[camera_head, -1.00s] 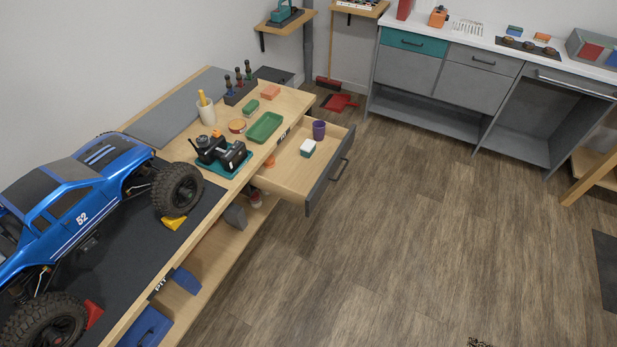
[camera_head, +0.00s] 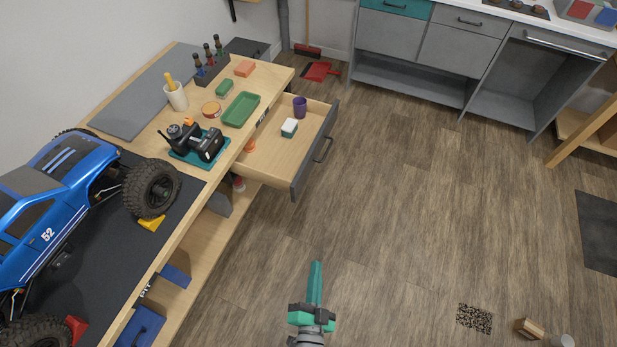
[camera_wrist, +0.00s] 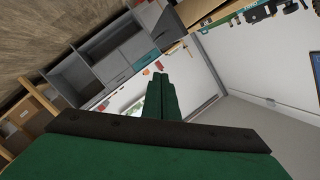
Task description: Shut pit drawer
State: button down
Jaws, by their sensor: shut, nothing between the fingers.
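The pit drawer (camera_head: 262,160) is pulled open from the wooden workbench (camera_head: 210,195), toward the right. Its grey front (camera_head: 300,178) carries a dark bar handle (camera_head: 323,150). Inside lie a purple cup (camera_head: 300,107), a white and teal block (camera_head: 289,128) and an orange item (camera_head: 250,145) near the bench edge. My gripper (camera_head: 316,266) is at the bottom centre of the head view, over the floor, apart from the drawer and nearer than it. Its green fingers (camera_wrist: 161,78) are shut together and empty. The wrist view does not show the drawer.
A blue crawler truck (camera_head: 60,195) stands on the bench at left. Grey cabinets (camera_head: 400,70) line the back wall. A red dustpan (camera_head: 320,71) lies beyond the drawer. A dark grate (camera_head: 475,318) and small box (camera_head: 528,328) lie at lower right. The middle floor is clear.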

jog(key=w+a+f+m, duration=0.1)
jog(key=w+m, duration=0.2)
jog(key=w, duration=0.8)
jog(key=w+a+f+m, duration=0.1)
jog(key=w+a+m, duration=0.1)
jog(key=w, duration=1)
jog(key=w+a+f+m+t+h, duration=0.1)
jog(key=w+m, duration=0.4)
jog(key=w, duration=0.6)
jog(key=shift+w+a+f, duration=0.15)
jog(key=shift+a+f, duration=0.35)
jog(key=shift+f, duration=0.1)
